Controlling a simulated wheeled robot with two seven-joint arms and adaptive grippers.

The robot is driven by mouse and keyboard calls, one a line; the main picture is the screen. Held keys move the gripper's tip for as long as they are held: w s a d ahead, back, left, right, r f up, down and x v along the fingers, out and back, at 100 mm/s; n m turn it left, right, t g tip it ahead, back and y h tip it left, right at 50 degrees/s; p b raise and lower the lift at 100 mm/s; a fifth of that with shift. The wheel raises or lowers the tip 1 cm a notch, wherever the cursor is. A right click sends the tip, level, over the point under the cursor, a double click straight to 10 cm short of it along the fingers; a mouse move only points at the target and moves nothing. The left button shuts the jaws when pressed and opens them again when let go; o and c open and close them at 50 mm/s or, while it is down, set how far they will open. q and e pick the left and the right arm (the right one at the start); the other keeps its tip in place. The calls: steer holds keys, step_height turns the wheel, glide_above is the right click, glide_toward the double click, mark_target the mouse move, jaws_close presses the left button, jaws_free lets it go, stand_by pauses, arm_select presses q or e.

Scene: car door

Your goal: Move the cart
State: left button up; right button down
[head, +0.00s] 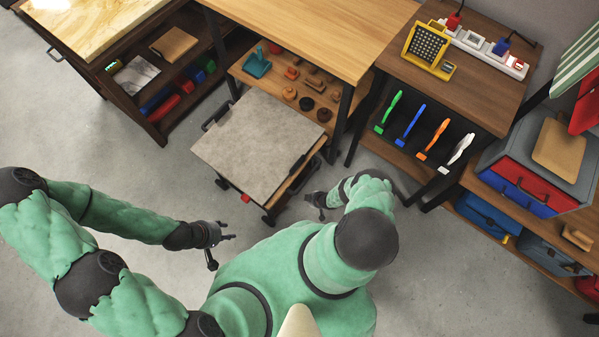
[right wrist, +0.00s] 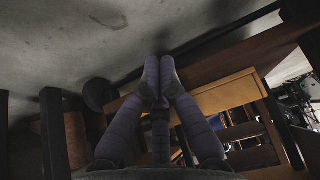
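The cart (head: 256,145) has a grey, stone-like top and dark wheels. It stands in front of the wooden workbench, turned at an angle, with a dark handle at its right side and another at its upper left. My left gripper (head: 222,249) is open and empty over the floor, below and left of the cart, apart from it. My right gripper (head: 316,202) is low near the cart's lower right corner, partly hidden by my arm. In the right wrist view its fingertips (right wrist: 160,72) meet, with nothing visible between them; contact with the cart cannot be told.
The workbench (head: 310,30) has a lower shelf with small tools and wooden pieces. A side table (head: 470,75) with coloured hanging tools stands at right, near my right arm. A dark shelf unit (head: 150,95) is at left. Grey floor is clear left of the cart.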

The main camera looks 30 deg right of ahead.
steer(key=b+x, duration=0.1)
steer(key=x, duration=0.2)
steer(key=shift+s, duration=0.1)
steer(key=shift+w+a+r+b, duration=0.15)
steer(key=shift+w+a, duration=0.1)
steer(key=shift+w, duration=0.3)
steer(key=shift+w+a+f+b, duration=0.1)
steer(key=shift+w+a+b, duration=0.1)
steer(key=shift+w, duration=0.35)
steer(key=shift+w+a+r, duration=0.1)
steer(key=shift+w+a, duration=0.15)
steer(key=shift+w, duration=0.55)
